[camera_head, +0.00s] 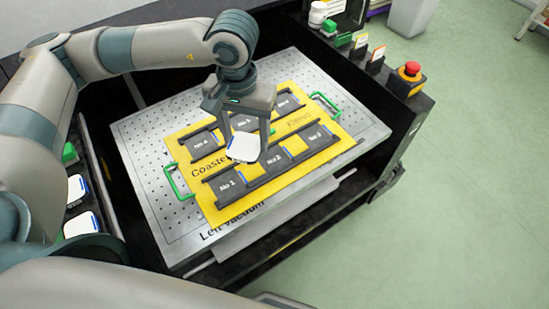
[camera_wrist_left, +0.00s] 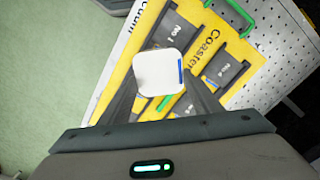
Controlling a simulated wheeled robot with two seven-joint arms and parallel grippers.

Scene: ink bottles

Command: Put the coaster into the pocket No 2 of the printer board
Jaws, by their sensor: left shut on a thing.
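My left gripper (camera_head: 240,138) is shut on a white, rounded-square coaster (camera_head: 244,149) with a blue edge mark, held tilted over the board. The coaster also shows between the fingers in the left wrist view (camera_wrist_left: 158,73). The yellow printer board (camera_head: 222,214) has dark numbered pockets in two rows and green handles at its ends. Pocket No 2 (camera_head: 275,160) is in the front row between No 1 (camera_head: 229,185) and No 3 (camera_head: 317,135). It looks empty, just right of and below the coaster in the head view. My right gripper is out of view.
The board lies on a perforated metal plate (camera_head: 150,140). More white coasters (camera_head: 77,188) sit in a dark rack at the left. A red emergency button (camera_head: 411,70) and small bottles stand at the back right. Green floor is open to the right.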

